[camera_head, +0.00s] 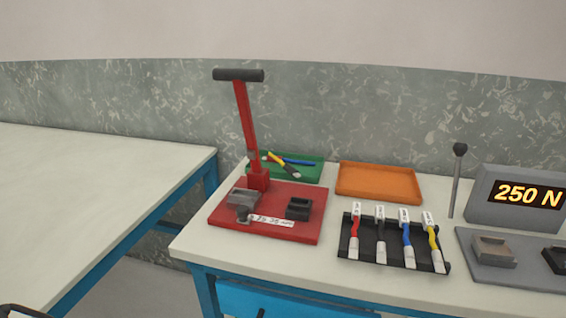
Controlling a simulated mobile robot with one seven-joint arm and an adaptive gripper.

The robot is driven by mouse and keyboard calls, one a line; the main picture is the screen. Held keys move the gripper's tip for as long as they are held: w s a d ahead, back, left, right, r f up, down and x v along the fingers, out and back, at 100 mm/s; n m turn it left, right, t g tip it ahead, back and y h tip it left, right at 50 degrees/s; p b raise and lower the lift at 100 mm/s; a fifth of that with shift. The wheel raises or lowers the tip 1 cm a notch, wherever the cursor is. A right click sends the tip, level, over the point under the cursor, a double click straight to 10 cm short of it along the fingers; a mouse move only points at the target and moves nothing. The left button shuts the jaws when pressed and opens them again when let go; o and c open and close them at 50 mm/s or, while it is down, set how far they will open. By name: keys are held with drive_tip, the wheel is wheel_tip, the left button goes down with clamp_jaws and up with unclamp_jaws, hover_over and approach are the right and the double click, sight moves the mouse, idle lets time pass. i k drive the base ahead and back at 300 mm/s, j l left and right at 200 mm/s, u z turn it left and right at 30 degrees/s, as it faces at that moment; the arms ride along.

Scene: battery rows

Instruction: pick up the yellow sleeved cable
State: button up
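A cable with a yellow sleeve (433,238) lies at the right end of the black rack (374,248), with a white tag at its far end and a pale end toward the front. Red (355,227), black (380,234) and blue (406,233) sleeved cables lie beside it to the left, each with a white tag. Another piece with yellow and dark parts (280,163) lies in the green tray (310,178), across a blue one (300,162). My gripper is not recognisable in view; only a dark edge shows at the bottom left corner.
A red press with a tall lever (247,120) stands on a red base (225,218) at the left. An empty orange tray (378,183) is behind the rack. A grey display reading 250 N (489,210) and a grey plate (520,275) are at the right. The left table (90,190) is bare.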

sight(290, 170)
drive_tip(key=z, duration=0.85)
drive_tip(key=j+z, duration=0.35)
drive_tip(key=k+j+z, duration=0.15)
drive_tip(key=j+z, duration=0.2)
drive_tip(key=j, duration=0.2)
drive_tip(key=k+j, duration=0.15)
drive_tip(key=j, duration=0.1)
